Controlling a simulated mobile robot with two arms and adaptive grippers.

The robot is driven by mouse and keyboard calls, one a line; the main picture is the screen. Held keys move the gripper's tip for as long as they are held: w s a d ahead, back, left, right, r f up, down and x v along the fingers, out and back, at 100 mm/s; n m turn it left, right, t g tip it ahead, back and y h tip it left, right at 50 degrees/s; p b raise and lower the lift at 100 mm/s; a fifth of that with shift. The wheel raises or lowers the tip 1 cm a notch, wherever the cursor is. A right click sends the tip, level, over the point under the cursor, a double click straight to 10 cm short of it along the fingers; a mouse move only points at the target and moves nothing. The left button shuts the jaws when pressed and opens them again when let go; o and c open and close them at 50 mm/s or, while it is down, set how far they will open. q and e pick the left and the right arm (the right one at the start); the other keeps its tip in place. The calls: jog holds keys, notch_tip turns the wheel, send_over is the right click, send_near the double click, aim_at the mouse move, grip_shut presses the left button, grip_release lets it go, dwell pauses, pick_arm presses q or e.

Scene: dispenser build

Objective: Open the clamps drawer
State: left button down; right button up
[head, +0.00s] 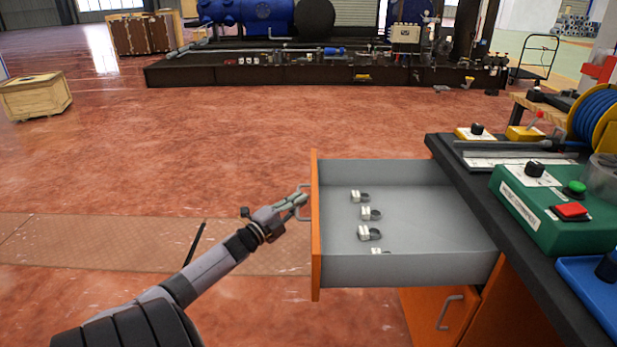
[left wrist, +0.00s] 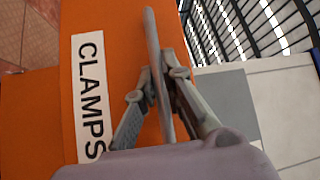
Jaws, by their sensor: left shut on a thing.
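The clamps drawer (head: 405,268) is pulled out from the dark-topped workbench, and its grey inside shows. Several small metal clamps (head: 370,233) lie in it. Its orange front (head: 315,250) faces left, and the white "CLAMPS" label (left wrist: 87,100) shows in the left wrist view. My left gripper (head: 300,198) is shut on the drawer's handle (head: 305,214) at the outer side of the front. In the left wrist view the fingers (left wrist: 162,90) sit on either side of the grey handle bar (left wrist: 157,75). My right gripper is not in view.
The workbench top (head: 470,185) carries a green control box (head: 545,215), a blue tray (head: 590,285) and a yellow reel (head: 600,125). Another orange drawer or door with a handle (head: 448,312) is below. The red floor left of the drawer is clear.

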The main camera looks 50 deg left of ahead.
pick_arm(q)
jog(key=shift+s+a+f, duration=0.2)
jog(key=shift+s+a, duration=0.35)
jog(key=shift+s, duration=0.25)
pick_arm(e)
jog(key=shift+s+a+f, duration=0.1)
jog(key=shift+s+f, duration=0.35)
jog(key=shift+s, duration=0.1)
pick_arm(q)
jog(key=c, duration=1.7)
grip_release()
jog(key=shift+r, duration=0.15)
jog(key=s, duration=0.4)
jog(key=s+f, duration=0.1)
jog(key=s, duration=0.3)
jog(key=s+d, duration=0.1)
jog(key=s, duration=0.2)
jog(key=shift+s+f, duration=0.3)
jog(key=shift+s, duration=0.1)
